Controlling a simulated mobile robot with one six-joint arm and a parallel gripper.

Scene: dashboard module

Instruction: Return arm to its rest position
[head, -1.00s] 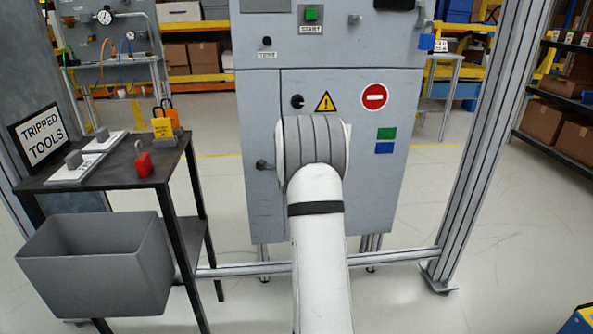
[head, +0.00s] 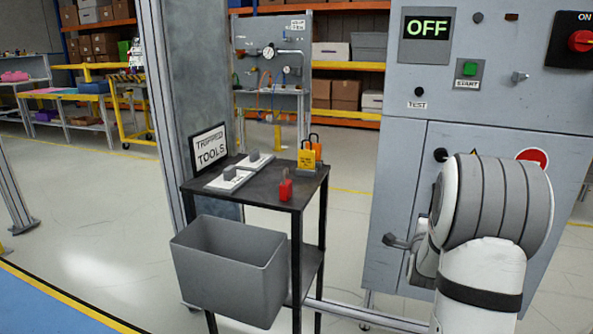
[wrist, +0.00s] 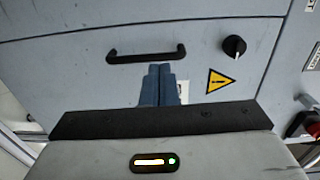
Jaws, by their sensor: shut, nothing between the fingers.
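My arm shows at the right of the head view, bent in front of the grey cabinet (head: 395,185). My gripper (wrist: 158,68) shows in the wrist view with its two blue-grey fingers together and nothing between them. It points toward the cabinet front, with its tips just below the black door handle (wrist: 146,56) in the picture. I cannot tell whether they touch it. In the head view my gripper is hidden behind the arm. A black knob (wrist: 234,46) and a yellow warning triangle (wrist: 219,82) are to the right of the fingers.
A grey bin (head: 228,265) hangs in front. The cabinet display (head: 428,27) reads OFF. Open floor lies left.

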